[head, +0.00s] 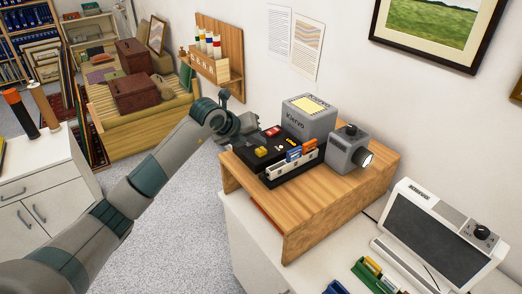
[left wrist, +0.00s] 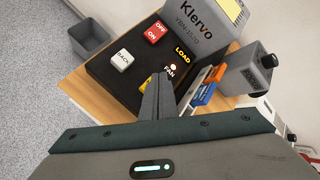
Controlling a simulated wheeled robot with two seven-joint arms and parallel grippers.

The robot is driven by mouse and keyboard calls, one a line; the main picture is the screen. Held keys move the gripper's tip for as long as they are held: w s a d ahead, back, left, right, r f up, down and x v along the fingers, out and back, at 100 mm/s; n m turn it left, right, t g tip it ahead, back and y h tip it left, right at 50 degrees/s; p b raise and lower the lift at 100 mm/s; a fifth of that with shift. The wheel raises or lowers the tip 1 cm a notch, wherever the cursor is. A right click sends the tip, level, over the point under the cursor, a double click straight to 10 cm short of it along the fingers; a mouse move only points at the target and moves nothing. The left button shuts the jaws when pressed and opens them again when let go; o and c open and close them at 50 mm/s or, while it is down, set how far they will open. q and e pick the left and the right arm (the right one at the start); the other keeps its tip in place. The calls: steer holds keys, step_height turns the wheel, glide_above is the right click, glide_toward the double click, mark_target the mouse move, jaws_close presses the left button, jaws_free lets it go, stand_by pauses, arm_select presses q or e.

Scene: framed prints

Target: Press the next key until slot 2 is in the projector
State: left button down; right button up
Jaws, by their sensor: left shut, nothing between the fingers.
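The grey Klervo projector (head: 309,117) stands on a wooden stand, with its lens unit (head: 350,150) to the right and the lens glowing. Its black key deck (left wrist: 105,75) carries a red OFF/ON key (left wrist: 156,32), a white BACK key (left wrist: 122,61) and a yellow key (left wrist: 146,80). The yellow key (head: 261,152) also shows in the head view; its label is hidden in the wrist view. My left gripper (left wrist: 163,80) is shut and empty, its fingertips over the deck beside the yellow key, partly covering it. Contact cannot be told. A white slide tray (head: 292,169) holds blue and orange slides. My right gripper is out of view.
The LOAD and FAN labels (left wrist: 182,52) lie near the fingertips; a lamp glows by FAN. A grey bin (left wrist: 92,38) stands beyond the stand (head: 335,210). A grey-framed screen unit (head: 440,240) is at lower right. Two papers and a framed print hang on the wall.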

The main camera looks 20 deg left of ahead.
arm_select(q)
steer(key=shift+f, duration=0.35)
